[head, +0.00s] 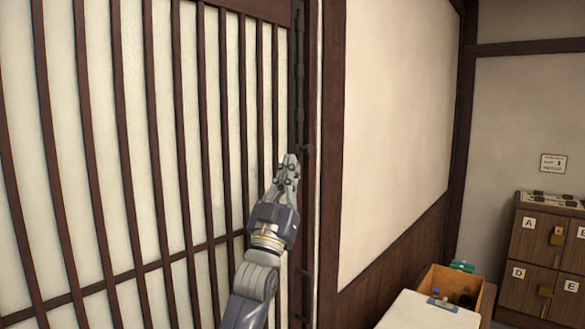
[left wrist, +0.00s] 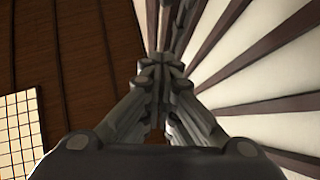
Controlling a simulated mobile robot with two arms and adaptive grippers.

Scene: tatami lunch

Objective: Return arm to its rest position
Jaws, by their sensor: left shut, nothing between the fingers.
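My left gripper (head: 290,163) is raised in front of the slatted sliding door, near the door's right edge. Its fingers are shut with nothing between them. In the left wrist view the closed fingertips (left wrist: 160,68) meet at the middle of the picture. The slatted door (head: 133,150) has dark wooden bars over pale panels and also fills the right side of the left wrist view (left wrist: 270,75). Whether the fingertips touch the door frame, I cannot tell. My right gripper is not in either view.
A dark door post (head: 331,150) stands just right of the gripper. A white surface (head: 425,312) and an open wooden box (head: 440,279) are at lower right. A lettered wooden locker cabinet (head: 525,262) stands at far right.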

